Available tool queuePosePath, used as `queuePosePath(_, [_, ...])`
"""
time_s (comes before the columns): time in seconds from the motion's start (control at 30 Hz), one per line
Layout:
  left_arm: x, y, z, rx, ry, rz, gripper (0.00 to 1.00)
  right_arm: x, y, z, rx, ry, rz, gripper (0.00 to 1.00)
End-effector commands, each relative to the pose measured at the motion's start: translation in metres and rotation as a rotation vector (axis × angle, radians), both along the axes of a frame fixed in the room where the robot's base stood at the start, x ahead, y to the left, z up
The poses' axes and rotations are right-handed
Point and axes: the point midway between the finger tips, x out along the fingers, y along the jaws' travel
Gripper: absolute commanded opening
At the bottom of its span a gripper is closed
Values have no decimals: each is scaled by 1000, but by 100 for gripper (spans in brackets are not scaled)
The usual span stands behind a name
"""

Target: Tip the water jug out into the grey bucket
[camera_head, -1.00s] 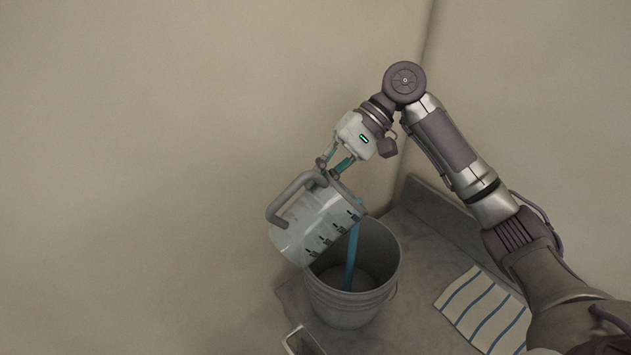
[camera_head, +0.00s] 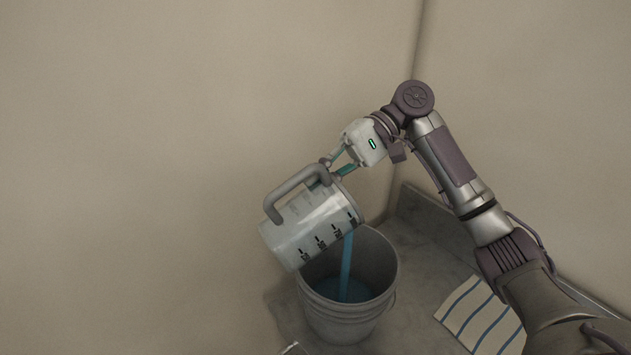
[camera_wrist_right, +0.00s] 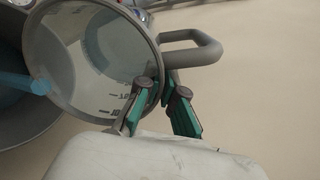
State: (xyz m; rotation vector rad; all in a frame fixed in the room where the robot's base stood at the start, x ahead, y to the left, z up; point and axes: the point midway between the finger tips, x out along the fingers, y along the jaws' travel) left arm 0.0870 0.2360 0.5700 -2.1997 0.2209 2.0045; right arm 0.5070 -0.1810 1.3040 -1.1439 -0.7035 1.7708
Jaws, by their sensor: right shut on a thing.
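The water jug (camera_head: 312,227) is clear with black measure marks and a grey handle. It is tipped over the grey bucket (camera_head: 345,328), and a blue stream (camera_head: 346,266) runs from its mouth into the bucket. Blue liquid (camera_head: 340,289) covers the bucket's bottom. My right gripper (camera_head: 333,167) is shut on the jug near where the handle meets the rim. In the right wrist view, the gripper's fingers (camera_wrist_right: 166,97) are at the rim beside the handle (camera_wrist_right: 200,50), and the jug's mouth (camera_wrist_right: 98,62) faces the camera. My left gripper is not in view.
A striped cloth (camera_head: 482,316) lies on the grey surface (camera_head: 425,262) right of the bucket. Plain walls close in behind and at the left. A small light-edged thing shows at the bottom edge, mostly cut off.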

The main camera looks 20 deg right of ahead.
Motion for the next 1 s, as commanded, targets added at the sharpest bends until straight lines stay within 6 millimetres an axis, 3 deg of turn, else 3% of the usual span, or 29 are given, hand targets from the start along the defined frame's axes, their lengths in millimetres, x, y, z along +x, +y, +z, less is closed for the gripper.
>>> queuePosePath(1.0, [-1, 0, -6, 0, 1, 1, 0, 8, -44, 7, 442, 77, -2, 0])
